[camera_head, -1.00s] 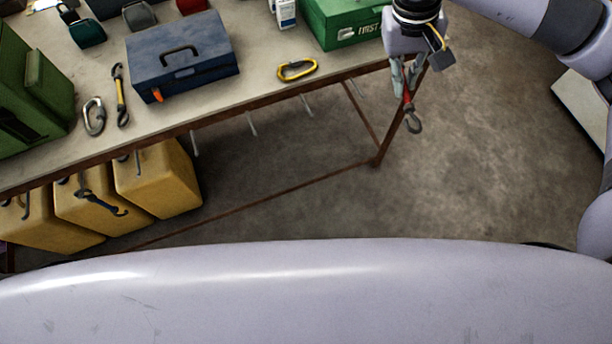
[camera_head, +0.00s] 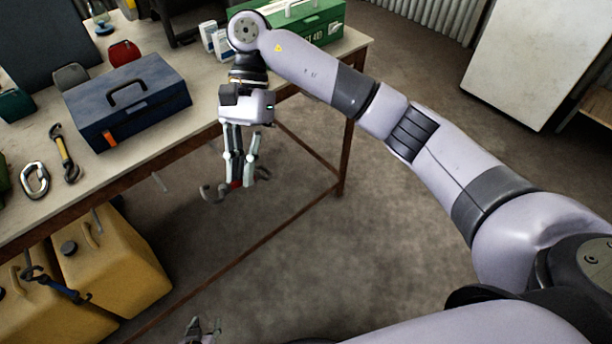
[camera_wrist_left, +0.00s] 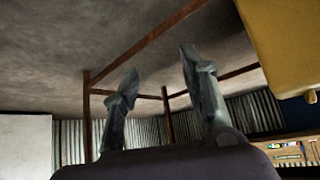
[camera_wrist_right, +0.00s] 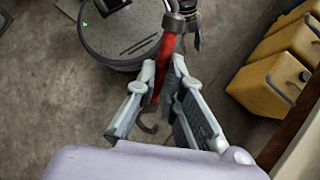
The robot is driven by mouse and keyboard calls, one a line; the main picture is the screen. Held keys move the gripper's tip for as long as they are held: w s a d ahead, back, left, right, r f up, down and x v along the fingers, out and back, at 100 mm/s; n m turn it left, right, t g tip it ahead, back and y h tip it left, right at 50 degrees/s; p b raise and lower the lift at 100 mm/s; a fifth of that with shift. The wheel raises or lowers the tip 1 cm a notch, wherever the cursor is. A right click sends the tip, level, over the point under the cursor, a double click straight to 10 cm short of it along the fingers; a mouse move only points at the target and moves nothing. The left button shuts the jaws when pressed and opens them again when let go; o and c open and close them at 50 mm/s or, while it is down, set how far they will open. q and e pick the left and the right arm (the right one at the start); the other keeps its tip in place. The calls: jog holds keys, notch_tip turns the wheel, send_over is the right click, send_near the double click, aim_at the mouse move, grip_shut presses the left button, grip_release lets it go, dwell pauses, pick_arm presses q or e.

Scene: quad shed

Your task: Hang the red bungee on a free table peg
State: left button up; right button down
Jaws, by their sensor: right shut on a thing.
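The red bungee (camera_wrist_right: 168,62) is between the fingers of my right gripper (camera_head: 240,183), below the table's front edge. My right gripper is shut on it. A grey hook end (camera_head: 208,193) sticks out to the left; little red shows in the head view. A blue bungee (camera_head: 55,287) hangs farther left by the yellow cans. My left gripper (camera_head: 205,326) is low at the picture's bottom; its fingers are apart and empty in the left wrist view (camera_wrist_left: 158,72).
Yellow cans (camera_head: 110,260) stand below left. A table leg (camera_head: 346,160) is right of my right gripper. Floor in front is clear.

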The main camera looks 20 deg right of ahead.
pick_arm(q)
jog(key=w+d+r+t+h+b, duration=0.1)
jog(key=w+d+r+t+b, duration=0.25)
jog(key=w+r+b, duration=0.55)
pick_arm(e)
jog(key=w+d+f+m+t+y+b, duration=0.3)
jog(key=w+d+f+m+t+y, duration=0.15)
jog(key=d+f+m+t, duration=0.4)
jog(key=w+d+f+m+t+y+b, duration=0.3)
jog(key=w+d+f+m+t+y, duration=0.1)
jog(key=d+f+m+t+y, duration=0.35)
pick_arm(q)
notch_tip(320, 180, up, 30)
jog(key=s+t+h+b, duration=0.2)
jog(key=t+h, duration=0.1)
jog(key=t, duration=0.9)
jog(key=shift+s+d+f+h+b, duration=0.25)
jog(key=shift+h+b, duration=0.15)
pick_arm(e)
jog(key=w+a+f+t+h, duration=0.1)
jog(key=w+a, duration=0.3)
jog(key=w, duration=0.4)
jog(key=shift+f+m+h, duration=0.3)
jog(key=shift+f, duration=0.15)
pick_arm(q)
jog(key=shift+t, duration=0.25)
